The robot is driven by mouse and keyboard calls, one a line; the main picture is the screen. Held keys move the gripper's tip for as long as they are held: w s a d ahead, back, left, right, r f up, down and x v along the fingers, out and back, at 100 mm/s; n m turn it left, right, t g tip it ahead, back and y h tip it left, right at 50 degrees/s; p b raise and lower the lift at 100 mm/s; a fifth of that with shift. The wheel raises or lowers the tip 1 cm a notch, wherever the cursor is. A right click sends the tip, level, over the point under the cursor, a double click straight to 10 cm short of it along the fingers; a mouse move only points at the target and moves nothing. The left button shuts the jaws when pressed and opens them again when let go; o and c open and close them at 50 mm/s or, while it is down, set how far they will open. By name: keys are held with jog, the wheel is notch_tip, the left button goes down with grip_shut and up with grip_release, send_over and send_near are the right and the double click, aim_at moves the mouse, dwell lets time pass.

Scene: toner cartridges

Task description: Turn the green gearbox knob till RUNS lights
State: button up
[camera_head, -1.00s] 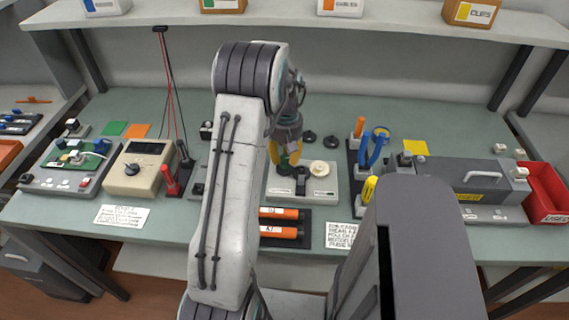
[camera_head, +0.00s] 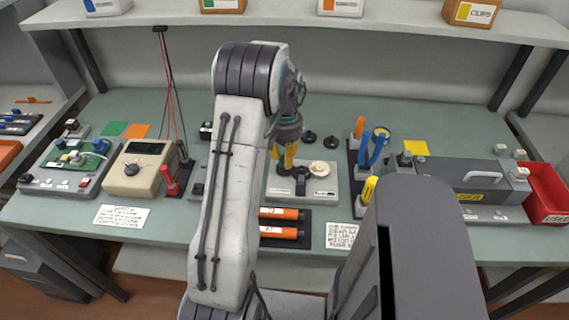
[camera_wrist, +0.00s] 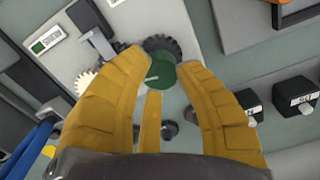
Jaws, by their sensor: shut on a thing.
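The green knob (camera_wrist: 160,75) sits over a dark gear (camera_wrist: 162,45) in the wrist view. A cream gear (camera_wrist: 85,82) is beside the dark one. A small white label with a green patch (camera_wrist: 45,40) is on the plate; I cannot tell whether anything is lit. The knob is hidden in the head view.
Orange cartridges (camera_head: 279,232) lie in front of the gearbox. A rack with orange- and blue-handled tools (camera_head: 364,150) stands to its right. A beige meter (camera_head: 137,168) and red probes (camera_head: 171,179) are to the left. Two black round parts (camera_head: 309,135) lie behind.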

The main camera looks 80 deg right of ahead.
jog(key=m, duration=0.6)
jog(key=shift+f+m, duration=0.1)
jog(key=shift+m, duration=0.2)
jog(key=shift+a, duration=0.1)
jog(key=o, duration=1)
